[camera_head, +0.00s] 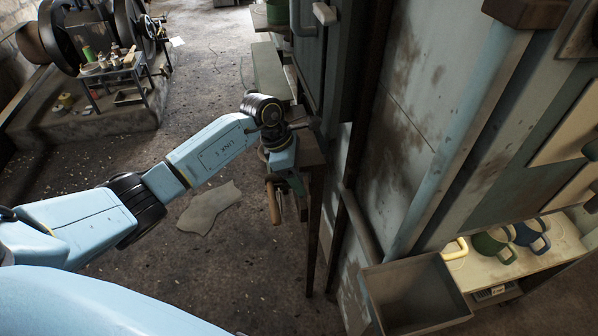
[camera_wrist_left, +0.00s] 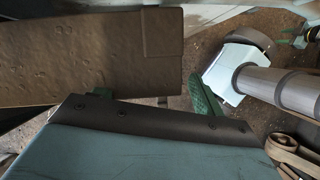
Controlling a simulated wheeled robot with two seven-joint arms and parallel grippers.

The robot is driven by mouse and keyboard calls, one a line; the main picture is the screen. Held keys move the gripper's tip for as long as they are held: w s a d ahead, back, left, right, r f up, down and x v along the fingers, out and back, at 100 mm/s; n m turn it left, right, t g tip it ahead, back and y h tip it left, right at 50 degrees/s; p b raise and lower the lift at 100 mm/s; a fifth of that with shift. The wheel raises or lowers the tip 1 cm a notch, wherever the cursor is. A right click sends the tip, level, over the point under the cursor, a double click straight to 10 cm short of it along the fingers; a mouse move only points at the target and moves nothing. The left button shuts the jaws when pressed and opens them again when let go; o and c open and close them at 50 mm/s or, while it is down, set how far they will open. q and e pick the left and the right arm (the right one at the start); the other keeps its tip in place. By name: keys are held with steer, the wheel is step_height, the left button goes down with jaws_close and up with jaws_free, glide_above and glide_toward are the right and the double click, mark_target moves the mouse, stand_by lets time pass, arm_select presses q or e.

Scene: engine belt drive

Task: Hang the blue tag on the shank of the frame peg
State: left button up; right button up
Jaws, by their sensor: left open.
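My left gripper (camera_head: 288,184) is at the end of the light blue arm, beside a narrow wooden ledge (camera_head: 311,152) at the cabinet's left side. Its green fingers (camera_wrist_left: 155,98) are apart in the left wrist view, with no blue tag visible between them. On a lit shelf at lower right in the head view lies a blue piece with a loop (camera_head: 532,236), which may be the blue tag. It is far from the gripper. I cannot make out the frame peg.
A green looped piece (camera_head: 492,244) and a yellow one (camera_head: 455,249) lie beside the blue piece. An open grey bin (camera_head: 412,292) stands left of the shelf. A brown block (camera_wrist_left: 90,55) is close in the wrist view. The floor (camera_head: 240,265) is largely open.

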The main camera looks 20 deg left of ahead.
arm_select(q)
steer(key=shift+r, duration=0.1)
steer(key=v, duration=1.3)
steer(key=shift+p, duration=0.4)
arm_select(e)
steer(key=shift+w+a+r, duration=0.1)
steer(key=shift+a+r, duration=0.3)
steer(key=shift+a, duration=0.3)
arm_select(q)
steer(key=shift+a, duration=0.1)
